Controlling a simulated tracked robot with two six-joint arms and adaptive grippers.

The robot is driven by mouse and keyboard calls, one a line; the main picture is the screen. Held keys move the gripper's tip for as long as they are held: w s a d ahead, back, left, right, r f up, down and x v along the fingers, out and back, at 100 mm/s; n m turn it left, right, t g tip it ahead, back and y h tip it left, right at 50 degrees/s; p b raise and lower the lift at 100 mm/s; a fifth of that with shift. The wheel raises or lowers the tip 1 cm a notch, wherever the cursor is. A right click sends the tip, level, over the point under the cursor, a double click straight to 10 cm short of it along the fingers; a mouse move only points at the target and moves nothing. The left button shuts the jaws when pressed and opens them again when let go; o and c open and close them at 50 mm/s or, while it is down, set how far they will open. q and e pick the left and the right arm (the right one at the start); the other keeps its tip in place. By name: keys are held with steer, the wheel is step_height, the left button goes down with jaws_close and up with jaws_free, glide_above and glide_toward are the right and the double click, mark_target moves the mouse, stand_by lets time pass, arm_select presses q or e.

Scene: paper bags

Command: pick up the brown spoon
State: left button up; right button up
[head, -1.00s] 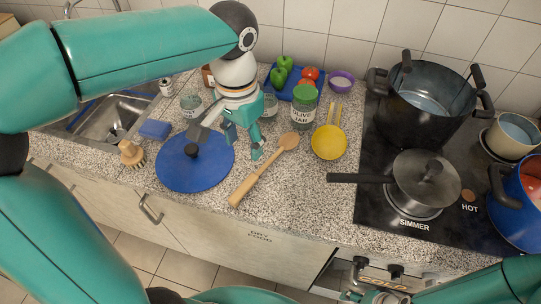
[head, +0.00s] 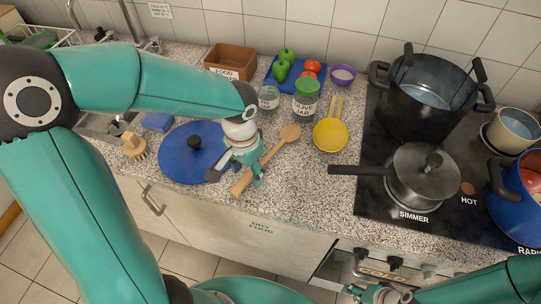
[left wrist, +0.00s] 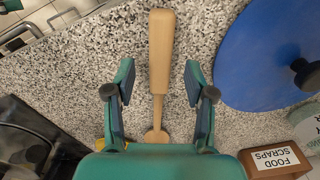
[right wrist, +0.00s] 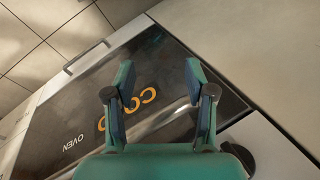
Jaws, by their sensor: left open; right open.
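The brown wooden spoon (head: 272,158) lies on the speckled counter, its bowl end toward the olive jar and its handle toward the front edge. My left gripper (head: 247,177) is over the handle part of the spoon in the head view. In the left wrist view the spoon (left wrist: 161,52) runs between the two open fingers of my left gripper (left wrist: 157,82), not gripped. My right gripper (right wrist: 158,78) is open and empty in front of the oven, away from the spoon.
A blue lid (head: 178,160) lies just left of the spoon. The olive jar (head: 305,100) and yellow strainer (head: 330,135) stand to its right and behind. The stove holds a pan (head: 425,175) and a black pot (head: 425,100). A food scraps box (head: 231,60) is at the back.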

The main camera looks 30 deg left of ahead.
arm_select(q)
step_height(320, 180, down, 2)
steer(key=shift+f, duration=0.2)
steer(key=c, duration=1)
jaws_close()
steer(key=shift+r, duration=0.2)
